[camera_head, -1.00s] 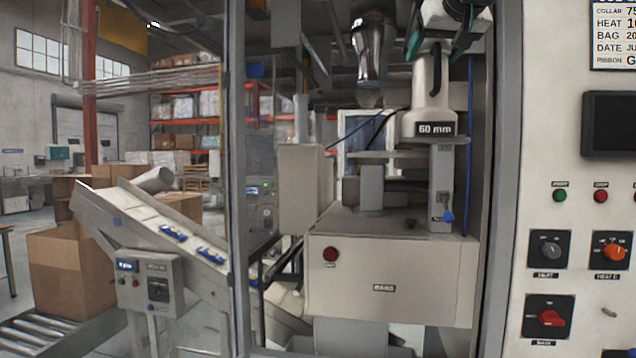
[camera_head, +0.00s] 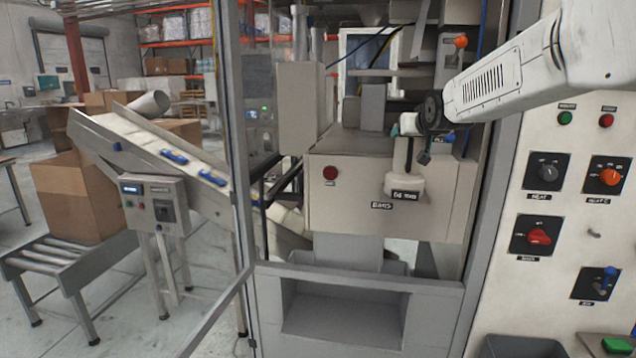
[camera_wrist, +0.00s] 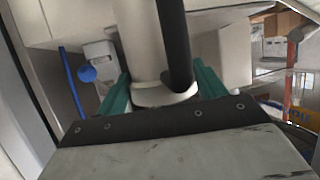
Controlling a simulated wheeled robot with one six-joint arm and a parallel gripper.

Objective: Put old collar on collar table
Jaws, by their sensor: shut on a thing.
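The old collar (camera_head: 405,183), a pale part with a wide base marked 60 mm and a dark bar along its neck, hangs in front of the beige machine box. My gripper (camera_head: 408,124) is shut on its upper part. In the wrist view the teal fingers of my gripper (camera_wrist: 165,88) lie either side of the collar's pale neck (camera_wrist: 140,40). The collar is clear of any surface below it, as far as I can see. I cannot make out a collar table in these views.
The beige box (camera_head: 340,185) stands behind the collar, above an open grey bay (camera_head: 345,310). A control panel (camera_head: 560,130) with knobs stands at right. A frame post (camera_head: 228,150), inclined conveyor (camera_head: 165,150) and roller conveyor (camera_head: 65,255) are at left.

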